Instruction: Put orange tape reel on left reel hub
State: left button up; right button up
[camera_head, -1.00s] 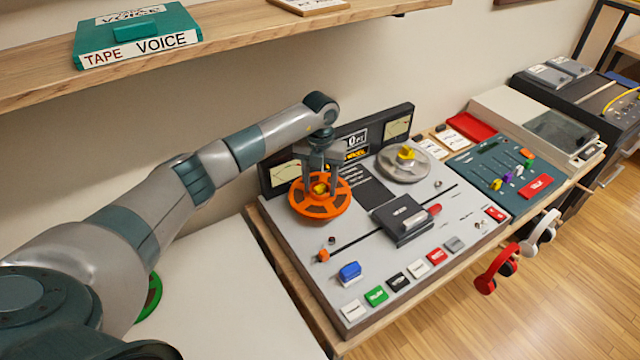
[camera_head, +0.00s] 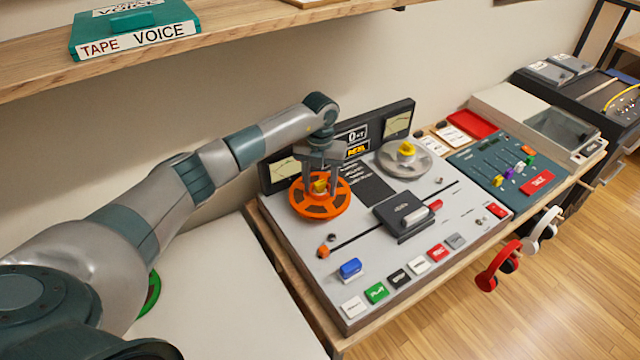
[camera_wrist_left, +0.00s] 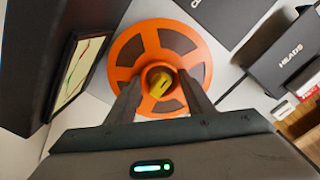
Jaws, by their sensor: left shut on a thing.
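The orange tape reel (camera_head: 335,207) is at the left side of the tape machine, over the left reel hub. In the left wrist view its rim (camera_wrist_left: 120,52) looks nearly flat to the machine's top. The yellow left reel hub (camera_wrist_left: 161,85) shows inside the reel's central opening. My left gripper (camera_head: 321,186) comes from above. Its two fingers (camera_wrist_left: 162,98) are shut on the reel's raised centre, one on each side. I cannot tell whether the reel is fully seated. My right gripper is not in view.
A grey reel (camera_head: 395,165) with a yellow hub sits on the machine's right side. The dark meter panel (camera_head: 372,130) stands close behind the orange reel. The black heads block (camera_head: 403,215) is in front. A wooden shelf (camera_head: 240,35) hangs above left.

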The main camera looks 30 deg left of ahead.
pick_arm(q)
jog(key=shift+f+b, duration=0.3)
jog(key=shift+f, duration=0.15)
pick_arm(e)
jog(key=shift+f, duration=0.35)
pick_arm(q)
jog(key=o, duration=1.4)
jog(key=shift+r, duration=0.1)
notch_tip(320, 180, up, 11)
jog(key=b, duration=0.3)
jog(key=shift+r, duration=0.1)
jog(key=shift+r+b, duration=0.9)
jog(key=shift+r, duration=2.15)
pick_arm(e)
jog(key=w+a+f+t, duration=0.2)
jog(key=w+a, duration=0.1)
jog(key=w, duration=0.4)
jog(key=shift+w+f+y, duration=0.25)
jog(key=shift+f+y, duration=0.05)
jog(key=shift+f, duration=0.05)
pick_arm(q)
jog(key=shift+s, duration=0.1)
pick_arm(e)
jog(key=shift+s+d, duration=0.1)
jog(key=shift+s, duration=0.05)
